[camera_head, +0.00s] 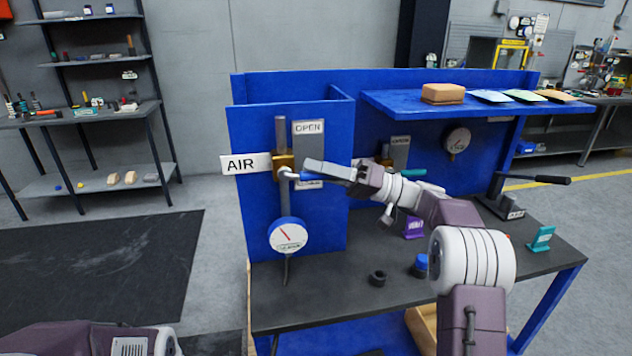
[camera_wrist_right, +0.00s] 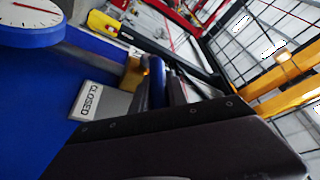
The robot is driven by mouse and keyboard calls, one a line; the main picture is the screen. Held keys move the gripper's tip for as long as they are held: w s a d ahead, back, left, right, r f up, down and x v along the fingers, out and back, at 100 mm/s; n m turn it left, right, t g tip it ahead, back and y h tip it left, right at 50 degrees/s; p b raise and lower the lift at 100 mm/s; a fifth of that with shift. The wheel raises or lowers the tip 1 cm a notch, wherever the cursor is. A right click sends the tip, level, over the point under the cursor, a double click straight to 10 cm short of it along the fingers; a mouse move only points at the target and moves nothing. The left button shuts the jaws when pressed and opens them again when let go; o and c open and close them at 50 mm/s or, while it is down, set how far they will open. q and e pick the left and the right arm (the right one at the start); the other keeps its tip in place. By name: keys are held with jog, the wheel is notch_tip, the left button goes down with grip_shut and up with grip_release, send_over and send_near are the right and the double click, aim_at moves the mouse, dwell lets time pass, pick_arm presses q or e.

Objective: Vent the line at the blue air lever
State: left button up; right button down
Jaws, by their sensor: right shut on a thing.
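The blue air lever (camera_head: 311,177) sticks out roughly level to the right of a brass valve (camera_head: 285,167) on a vertical pipe, beside the white AIR sign (camera_head: 240,164). My right gripper (camera_head: 325,172) is shut on the lever, which also shows between the fingers in the right wrist view (camera_wrist_right: 158,80). An OPEN label (camera_head: 308,127) is above the lever; a CLOSED label (camera_wrist_right: 92,101) shows in the wrist view and is partly hidden by the gripper in the head view. A round gauge (camera_head: 288,235) with a red needle hangs below. My left gripper is out of view.
A second valve with a teal lever (camera_head: 411,174) is behind my right wrist. A blue shelf (camera_head: 400,103) holds a tan block. On the dark bench (camera_head: 330,308) are a black ring (camera_head: 377,278), a blue-topped piece, small signs and a black-handled lever (camera_head: 540,179).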

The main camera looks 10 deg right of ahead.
jog(key=shift+f+t, duration=0.1)
jog(key=shift+t, duration=0.2)
jog(key=shift+y+b, duration=0.3)
jog(key=c, duration=1.3)
grip_release()
jog(key=v, duration=0.9)
jog(key=shift+d, duration=0.1)
